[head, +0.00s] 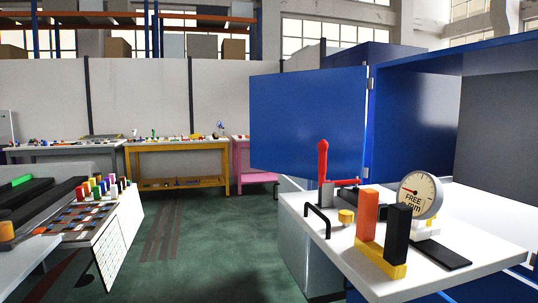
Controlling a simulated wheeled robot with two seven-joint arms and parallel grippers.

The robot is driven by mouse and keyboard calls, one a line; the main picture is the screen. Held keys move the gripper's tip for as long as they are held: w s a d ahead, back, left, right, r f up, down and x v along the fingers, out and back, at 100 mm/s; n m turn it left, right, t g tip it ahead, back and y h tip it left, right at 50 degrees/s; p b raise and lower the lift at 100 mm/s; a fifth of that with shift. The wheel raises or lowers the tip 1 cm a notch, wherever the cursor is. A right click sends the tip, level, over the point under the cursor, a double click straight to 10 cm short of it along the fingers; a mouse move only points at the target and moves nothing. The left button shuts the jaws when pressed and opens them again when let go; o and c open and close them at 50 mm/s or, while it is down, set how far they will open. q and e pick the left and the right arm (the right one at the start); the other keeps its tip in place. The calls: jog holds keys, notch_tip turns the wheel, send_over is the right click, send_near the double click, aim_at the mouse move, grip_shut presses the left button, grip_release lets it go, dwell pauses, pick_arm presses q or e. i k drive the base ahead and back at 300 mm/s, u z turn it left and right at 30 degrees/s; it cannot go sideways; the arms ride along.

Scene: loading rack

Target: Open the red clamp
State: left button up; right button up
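The red clamp (322,162) stands at the back left of the white table on the right. Its red handle points straight up, and a red bar runs to the right from near its foot. A grey metal bracket shows at its base. I cannot tell from this view whether anything is held under the bar. Neither of my grippers is in view.
On the same white table (480,217) are a black handle (317,218), a yellow knob (346,216), an orange block (367,215) and a black block (397,232) on a yellow base, and a round dial gauge (420,195). A blue cabinet (310,120) stands behind. Green floor is clear left.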

aim_at(323, 146)
jog(key=u, duration=1.6)
jog(key=i, duration=1.45)
jog(key=z, duration=2.9)
